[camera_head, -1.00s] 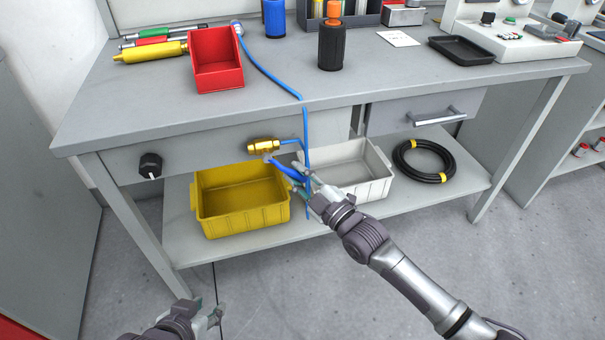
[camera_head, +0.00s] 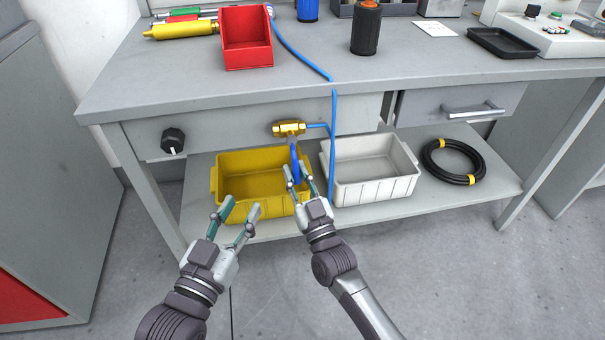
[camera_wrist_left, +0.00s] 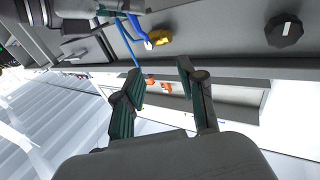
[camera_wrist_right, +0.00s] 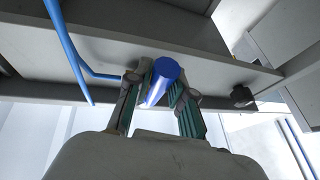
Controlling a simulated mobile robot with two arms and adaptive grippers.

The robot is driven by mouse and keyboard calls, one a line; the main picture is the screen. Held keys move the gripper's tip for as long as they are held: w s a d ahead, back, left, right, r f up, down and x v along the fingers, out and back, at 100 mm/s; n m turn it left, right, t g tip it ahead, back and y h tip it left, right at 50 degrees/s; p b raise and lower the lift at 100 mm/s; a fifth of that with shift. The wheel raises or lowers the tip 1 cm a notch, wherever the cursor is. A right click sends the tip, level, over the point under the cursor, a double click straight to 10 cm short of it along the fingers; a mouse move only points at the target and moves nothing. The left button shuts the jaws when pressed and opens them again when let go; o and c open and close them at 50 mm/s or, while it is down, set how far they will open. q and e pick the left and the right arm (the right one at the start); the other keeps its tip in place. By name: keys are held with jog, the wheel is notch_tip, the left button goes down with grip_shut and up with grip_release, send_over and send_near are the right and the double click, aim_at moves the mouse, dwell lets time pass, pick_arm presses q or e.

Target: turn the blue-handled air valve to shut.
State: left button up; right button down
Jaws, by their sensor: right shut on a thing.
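The air valve has a gold body (camera_head: 289,129) on the front panel under the tabletop. Its blue handle (camera_head: 295,164) points down and slightly right from the body in the head view. My right gripper (camera_head: 299,178) is shut on the lower end of the handle. In the right wrist view the blue handle (camera_wrist_right: 163,80) sits between the two fingers. My left gripper (camera_head: 238,207) is open and empty, low and left of the valve, in front of the yellow bin. The left wrist view shows the gold body (camera_wrist_left: 160,37) and blue handle (camera_wrist_left: 137,28) beyond its fingers.
A blue hose (camera_head: 333,150) runs down just right of the valve. A black knob (camera_head: 173,140) is on the panel at left. A yellow bin (camera_head: 235,161), a white bin (camera_head: 375,192) and a black coil (camera_head: 429,166) are on the lower shelf.

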pick_arm(q)
jog(key=shift+r+t, duration=0.3)
jog(key=shift+r, duration=0.15)
pick_arm(e)
jog(key=shift+s+a+m+t+h, duration=0.1)
jog(key=shift+a+m+t+h, duration=0.2)
jog(key=shift+m, duration=0.3)
jog(key=c, duration=1)
grip_release()
jog(key=v, duration=1.2)
